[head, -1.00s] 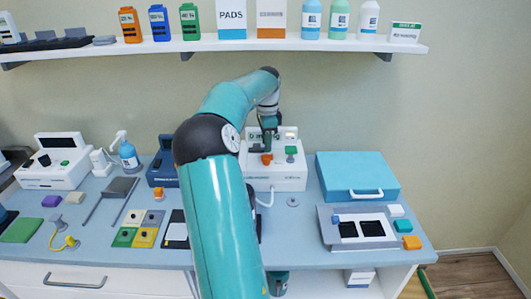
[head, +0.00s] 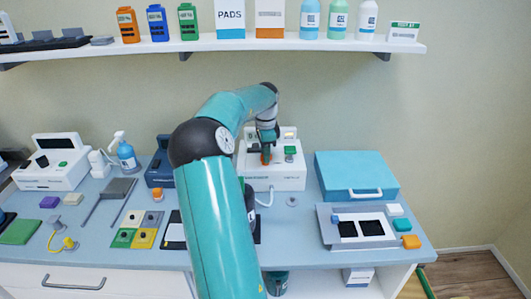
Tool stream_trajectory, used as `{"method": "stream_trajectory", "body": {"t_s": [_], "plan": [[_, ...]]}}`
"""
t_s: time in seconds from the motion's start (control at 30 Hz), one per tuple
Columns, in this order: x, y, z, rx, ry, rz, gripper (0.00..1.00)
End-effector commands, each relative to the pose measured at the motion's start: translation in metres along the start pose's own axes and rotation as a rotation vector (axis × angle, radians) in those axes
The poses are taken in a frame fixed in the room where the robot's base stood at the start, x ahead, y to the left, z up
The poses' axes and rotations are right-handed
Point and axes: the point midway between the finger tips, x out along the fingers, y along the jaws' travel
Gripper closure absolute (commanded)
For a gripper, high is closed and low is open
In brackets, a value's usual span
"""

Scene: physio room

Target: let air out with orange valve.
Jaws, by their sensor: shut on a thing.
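A white machine (head: 274,183) stands at the back of the counter, right of the middle, behind my arm. The orange valve (head: 266,158) is on its top front, mostly covered by my gripper. My gripper (head: 266,150) points down at the valve and is shut on it. The fingertips are small and partly hidden in this view. A green knob (head: 290,150) sits on the machine just to the right of the valve.
A blue case (head: 356,176) stands right of the machine, with a grey tray unit (head: 370,228) in front. A dark blue device (head: 160,170) stands to the left. A shelf (head: 220,44) with bottles and boxes runs above the arm.

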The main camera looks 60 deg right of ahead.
Motion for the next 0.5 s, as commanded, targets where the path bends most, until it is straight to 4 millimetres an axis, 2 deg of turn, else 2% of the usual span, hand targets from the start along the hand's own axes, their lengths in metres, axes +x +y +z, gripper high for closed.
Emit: {"method": "stream_trajectory", "body": {"t_s": [0.27, 0.5], "plan": [[-0.0003, -0.0001, -0.0002, -0.088, -0.001, -0.001, 0.98], [-0.0009, 0.0001, -0.0003, -0.264, -0.002, -0.001, 0.98]]}}
